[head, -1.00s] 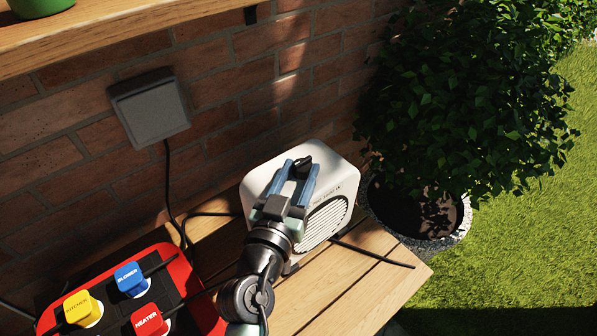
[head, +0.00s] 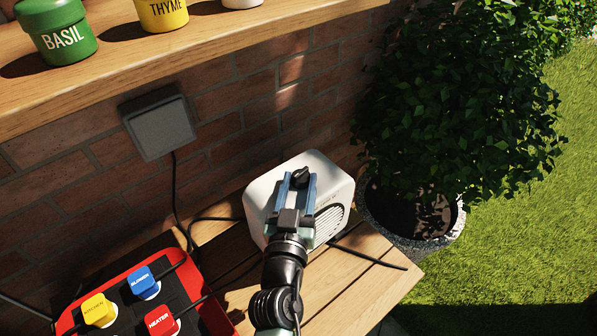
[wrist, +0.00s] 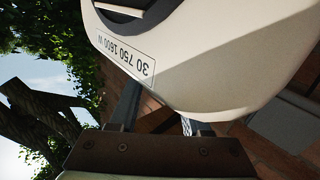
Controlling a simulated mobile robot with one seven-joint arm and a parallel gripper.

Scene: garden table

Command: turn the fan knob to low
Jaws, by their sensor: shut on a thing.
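The fan (head: 263,200) is a white rounded box with a dark grille on its right-hand face, standing on the wooden table. It also fills the upper part of the wrist view (wrist: 215,75), with a label reading "30 750 1600 W". The black fan knob (head: 301,177) is on the top of the fan. My gripper (head: 299,181) reaches over the fan, its two blue-grey fingers on either side of the knob and shut on it. The knob's setting marks cannot be read, and its pointer direction is unclear.
A red power strip (head: 213,317) with yellow, blue and red plugs is at lower left. A grey wall box (head: 160,128) has a cable running down. A shelf (head: 200,55) with jars overhangs above. A potted bush (head: 450,110) stands right of the table.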

